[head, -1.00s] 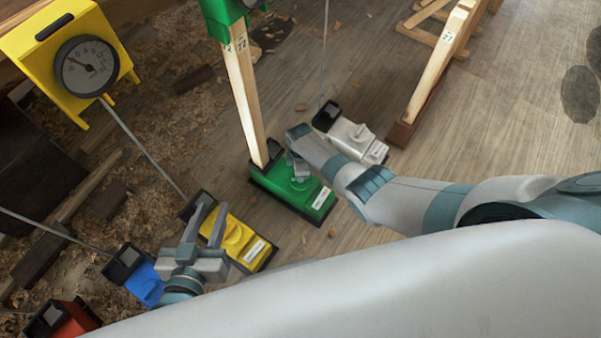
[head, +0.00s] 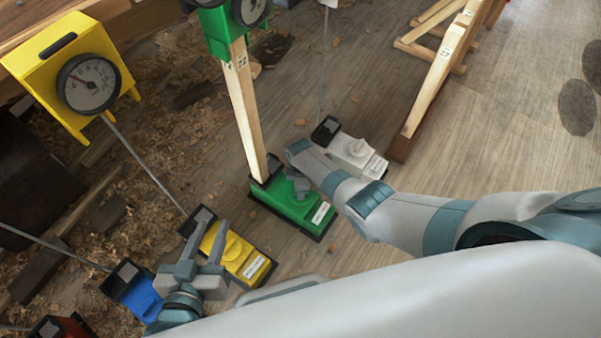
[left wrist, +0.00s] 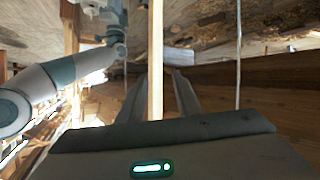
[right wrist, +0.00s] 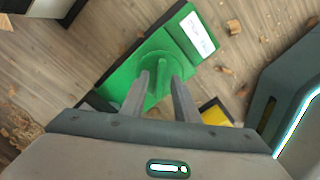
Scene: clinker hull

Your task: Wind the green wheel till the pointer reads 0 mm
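The green wheel (right wrist: 158,76) sits on a green base block (head: 284,208) on the floor. It is a round knob with a raised bar across it. My right gripper (right wrist: 160,78) is above the wheel, fingers parted, one on each side of the bar; a gap seems to show beside it. In the head view the right gripper (head: 298,186) partly hides the wheel. The green housing (head: 216,30) tops a wooden post, and its dial (head: 250,8) is cut off at the frame's top, so its pointer cannot be read. My left gripper (head: 203,240) is open and empty near the yellow block.
Yellow (head: 240,255), blue (head: 135,292), red (head: 62,327) and white (head: 357,155) blocks stand on the floor nearby. A yellow housing (head: 45,68) with a dial (head: 90,84) stands at upper left. Wooden trestles are at upper right. Bare floor (head: 510,120) lies at right.

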